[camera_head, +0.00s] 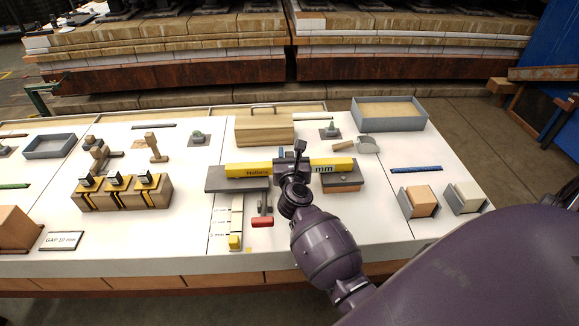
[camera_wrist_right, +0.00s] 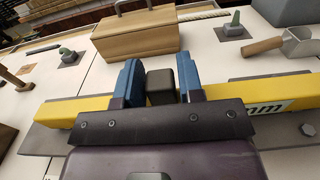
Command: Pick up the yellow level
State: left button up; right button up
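The yellow level (camera_head: 248,169) lies across two low grey plates near the table's middle. Its right part shows lettering, and it also crosses the right wrist view (camera_wrist_right: 85,108). A dark block (camera_wrist_right: 161,87) sits at the level's middle. My right gripper (camera_wrist_right: 161,80) is over the level, its two blue fingers on either side of the dark block with little or no gap. Whether they press on it I cannot tell. In the head view the right gripper (camera_head: 297,172) and wrist hide the level's middle. My left gripper is not in view.
A wooden box with a handle (camera_head: 264,130) stands behind the level. A red-handled tool (camera_head: 262,222) and small pale blocks lie in front.

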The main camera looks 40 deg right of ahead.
grip_shut()
